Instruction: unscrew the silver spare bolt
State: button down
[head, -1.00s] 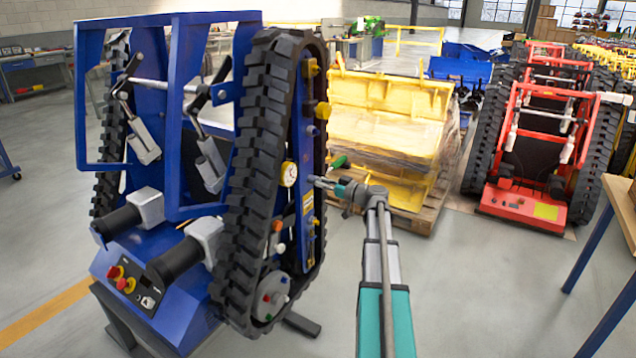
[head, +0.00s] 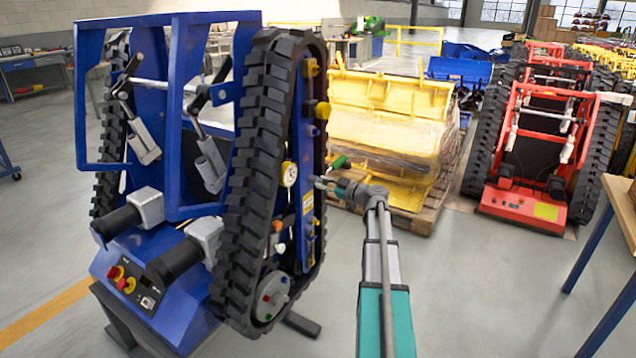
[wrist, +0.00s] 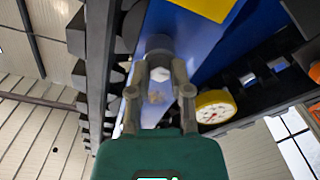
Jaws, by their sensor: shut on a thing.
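The blue tracked carrier (head: 185,120) stands tilted up on a stand at the left, its track side facing my arm. My gripper (head: 320,183) is at the inner side panel of the near track, right of the white-faced gauge (head: 289,174). In the wrist view, my gripper (wrist: 160,88) has its two fingers on either side of a small silver bolt head (wrist: 161,76) and is shut on it. A dark round collar (wrist: 159,47) shows just beyond the bolt. In the head view the bolt is too small and covered to make out.
In the wrist view the yellow-rimmed gauge (wrist: 213,107) is close to the right finger, and the black track (wrist: 99,60) runs along the left. Yellow buckets on a pallet (head: 390,135) and a red carrier (head: 535,150) stand behind. A workbench (head: 618,200) is at the right.

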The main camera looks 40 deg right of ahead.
jog(key=n, duration=0.4)
jog(key=shift+n, duration=0.4)
jog(key=n, duration=0.4)
jog(key=shift+n, duration=0.4)
jog(key=c, duration=0.7)
grip_release()
